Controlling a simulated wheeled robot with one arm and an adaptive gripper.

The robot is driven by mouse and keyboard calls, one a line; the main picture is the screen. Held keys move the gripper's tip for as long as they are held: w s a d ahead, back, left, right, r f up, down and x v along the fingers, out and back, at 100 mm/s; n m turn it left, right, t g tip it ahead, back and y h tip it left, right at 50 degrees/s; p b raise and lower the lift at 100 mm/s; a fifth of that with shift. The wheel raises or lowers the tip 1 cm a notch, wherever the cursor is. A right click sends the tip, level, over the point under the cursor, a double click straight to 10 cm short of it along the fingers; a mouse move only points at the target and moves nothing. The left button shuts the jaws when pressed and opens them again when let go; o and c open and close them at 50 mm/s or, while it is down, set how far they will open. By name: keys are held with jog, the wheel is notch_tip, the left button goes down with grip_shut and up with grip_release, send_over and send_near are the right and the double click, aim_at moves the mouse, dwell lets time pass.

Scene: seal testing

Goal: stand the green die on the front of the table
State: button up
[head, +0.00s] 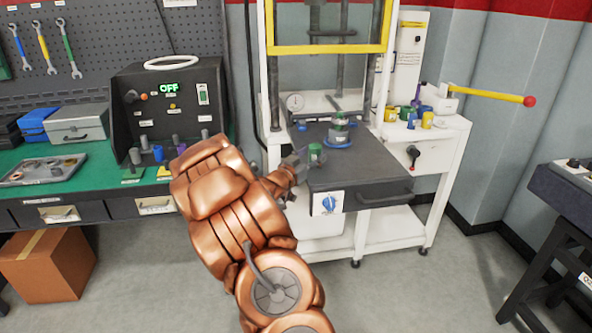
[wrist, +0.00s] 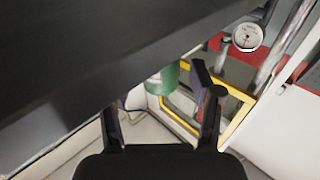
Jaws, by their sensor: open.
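The green die (head: 317,153) is a short green cylinder with a grey top. It appears upright at the left front of the dark press table (head: 355,173). In the wrist view the green die (wrist: 163,80) shows between the two finger ends, with a gap on each side. My gripper (head: 293,171) is open beside the table's left edge, just left of the die. In the wrist view my gripper (wrist: 157,95) points toward the die and holds nothing. How deep the die sits between the fingers is unclear.
The press frame (head: 268,80) rises behind. Coloured dies (head: 427,119) stand on the white side shelf. A yellow lever (head: 490,95) sticks out right. The table's front right is clear.

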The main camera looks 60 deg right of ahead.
jog(key=a+b, duration=0.1)
jog(key=a, duration=0.9)
jog(key=shift+w+f, duration=0.3)
jog(key=shift+f, duration=0.15)
